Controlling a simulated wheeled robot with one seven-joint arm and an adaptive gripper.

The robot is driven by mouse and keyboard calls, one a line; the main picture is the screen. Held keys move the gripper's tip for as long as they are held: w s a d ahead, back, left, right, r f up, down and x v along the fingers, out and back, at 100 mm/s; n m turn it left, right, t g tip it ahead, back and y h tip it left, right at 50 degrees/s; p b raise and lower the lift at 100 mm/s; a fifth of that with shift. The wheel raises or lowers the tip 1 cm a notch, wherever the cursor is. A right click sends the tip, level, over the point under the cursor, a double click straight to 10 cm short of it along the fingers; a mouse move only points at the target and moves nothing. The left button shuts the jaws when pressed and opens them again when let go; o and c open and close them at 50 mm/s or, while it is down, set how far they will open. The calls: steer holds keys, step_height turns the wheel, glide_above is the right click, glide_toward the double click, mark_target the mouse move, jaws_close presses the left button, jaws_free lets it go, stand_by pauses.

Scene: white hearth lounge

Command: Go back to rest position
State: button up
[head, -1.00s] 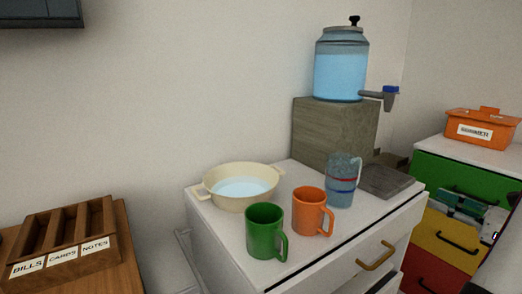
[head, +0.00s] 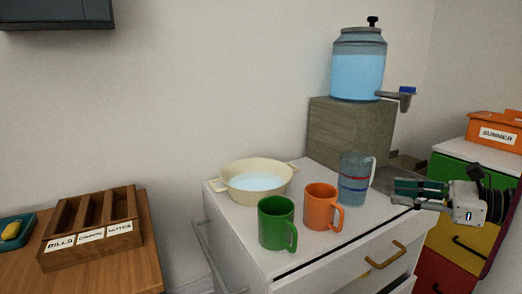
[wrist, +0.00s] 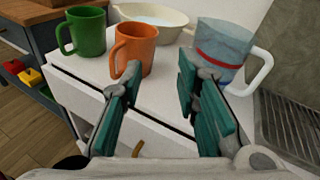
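My gripper (head: 420,193) is at the right in the head view, in front of the white cabinet's right side. In the wrist view my gripper (wrist: 160,95) has its two teal fingers spread apart with nothing between them. The clear pitcher (head: 353,182) with red and blue bands stands on the cabinet top, apart from the fingers in the head view; it also shows beyond the right finger in the wrist view (wrist: 222,45). The orange mug (head: 319,208) and green mug (head: 274,222) stand upright to its left. A cream basin (head: 232,186) holding water is behind them.
A water dispenser (head: 358,70) stands on a wooden block (head: 345,130) at the back. The white cabinet (head: 320,262) has a drawer pulled out a little. A wooden sorter (head: 95,235) sits on a table at left. A colored drawer unit (head: 455,225) stands at right.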

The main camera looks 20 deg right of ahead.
steer(key=s+a+r+n+g+y, duration=0.1)
steer(key=a+n+g, duration=0.45)
steer(key=a, duration=0.75)
steer(key=a+r+n+g+y, duration=0.15)
steer(key=a+n+g, duration=0.45)
steer(key=a, duration=0.6)
steer(key=s+a+f+n+g+h, duration=0.2)
steer(key=s+a+n+g+h, duration=0.1)
steer(key=s+a+n, duration=0.5)
steer(key=s+d+f+n+h, duration=0.1)
steer(key=s+f+n+h, duration=0.2)
steer(key=s+n+h, duration=0.5)
step_height(320, 180, up, 27)
steer(key=d+t+p, duration=0.1)
steer(key=t+p, duration=0.3)
steer(key=p, duration=2.1)
steer(key=shift+n+y+p, duration=0.4)
steer(key=shift+n+y, duration=0.05)
